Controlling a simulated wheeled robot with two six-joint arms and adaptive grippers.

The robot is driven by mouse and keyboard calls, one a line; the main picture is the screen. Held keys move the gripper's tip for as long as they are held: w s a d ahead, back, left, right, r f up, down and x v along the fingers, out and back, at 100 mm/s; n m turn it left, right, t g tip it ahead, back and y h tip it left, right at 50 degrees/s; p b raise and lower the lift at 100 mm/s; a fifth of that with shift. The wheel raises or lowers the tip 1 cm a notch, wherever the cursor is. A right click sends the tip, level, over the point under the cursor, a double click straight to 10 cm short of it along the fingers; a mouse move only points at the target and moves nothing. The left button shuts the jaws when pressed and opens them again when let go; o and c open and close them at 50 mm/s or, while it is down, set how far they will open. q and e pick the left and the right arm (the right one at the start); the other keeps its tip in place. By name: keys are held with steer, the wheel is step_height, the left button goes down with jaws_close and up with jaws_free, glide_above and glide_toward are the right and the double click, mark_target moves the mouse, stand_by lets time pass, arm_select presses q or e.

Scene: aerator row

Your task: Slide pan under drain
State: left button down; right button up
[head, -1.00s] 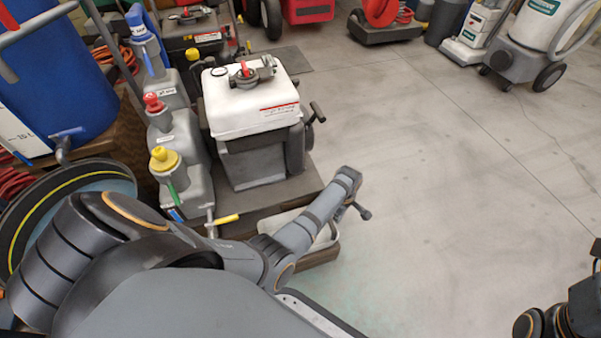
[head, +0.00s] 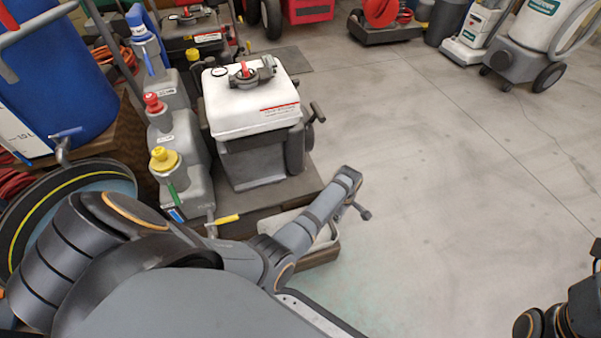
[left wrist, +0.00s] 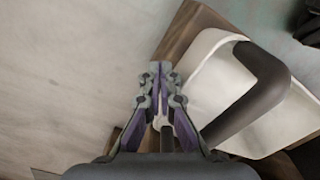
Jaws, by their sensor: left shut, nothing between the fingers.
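A pale, shallow pan (head: 325,236) sits low beside the dark platform, partly hidden behind my left arm in the head view. In the left wrist view the white pan (left wrist: 215,75) lies to the right, with a dark grey bar (left wrist: 255,95) curving across it. My left gripper (head: 361,211) is at the pan's outer side; in the left wrist view its fingers (left wrist: 160,70) are shut and empty, close to the pan's rim. Whether they touch it I cannot tell. A yellow-handled drain valve (head: 226,219) sticks out low at the platform's near edge.
A white-topped machine (head: 255,110) stands on the platform (head: 308,190). Grey jugs (head: 185,170) with coloured caps and a blue barrel (head: 60,80) crowd the left. The concrete floor (head: 450,190) to the right is clear. Other machines stand at the back.

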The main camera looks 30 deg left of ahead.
arm_select(q)
steer(key=shift+f, duration=0.15)
steer(key=shift+f+b, duration=1)
steer(key=shift+f, duration=0.35)
